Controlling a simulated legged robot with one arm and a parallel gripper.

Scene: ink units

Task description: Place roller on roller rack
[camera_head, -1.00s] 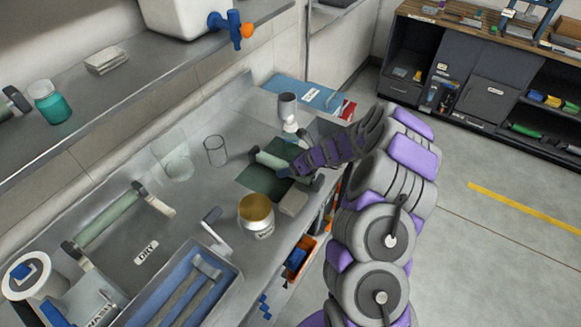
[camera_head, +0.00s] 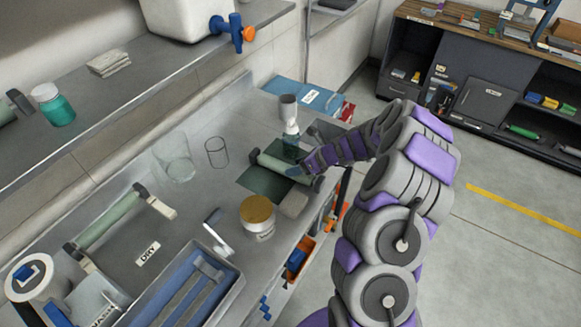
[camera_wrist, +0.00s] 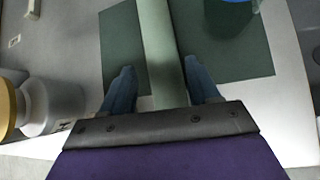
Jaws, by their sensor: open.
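A pale green roller (camera_head: 284,166) with dark ends lies on a dark green mat (camera_head: 262,184) on the metal bench. My gripper (camera_head: 306,168) is low at the roller's right part. In the wrist view, the roller (camera_wrist: 160,50) runs up between the two blue fingers of my gripper (camera_wrist: 159,72), which are open on either side of it with visible gaps.
A can with a yellow top (camera_head: 257,211) and a grey block (camera_head: 294,203) stand near the front edge. Clear glasses (camera_head: 217,152) and a grey-topped bottle (camera_head: 289,110) stand behind. A blue tray (camera_head: 192,290) is at the front left. A shelf (camera_head: 130,88) overhangs the back.

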